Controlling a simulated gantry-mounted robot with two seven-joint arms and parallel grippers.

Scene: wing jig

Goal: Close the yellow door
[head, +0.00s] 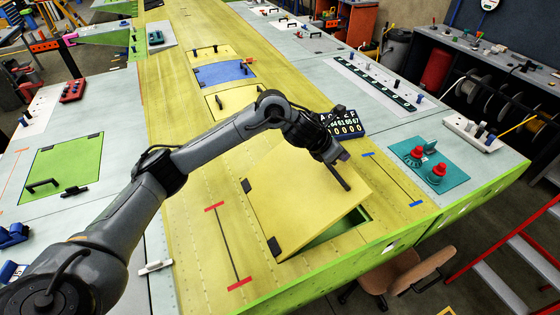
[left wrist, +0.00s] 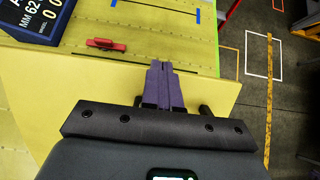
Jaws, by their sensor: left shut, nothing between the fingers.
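The yellow door (head: 295,205) is a square panel in the yellow wing surface. It stands tilted, partly open, with black hinges on its left side and a green-edged opening (head: 340,228) showing under its lower right edge. My left gripper (head: 344,158) is at the door's far right corner, close to the black bar handle (head: 341,177); I cannot tell whether it touches the door. In the left wrist view its purple fingers (left wrist: 165,82) are together and empty over the yellow panel (left wrist: 70,100). My right gripper is not in view.
A teal plate with red knobs (head: 430,168) lies to the right. A green panel (head: 62,168) is at the left. A chair (head: 405,275) and red ladder (head: 520,245) stand past the front edge.

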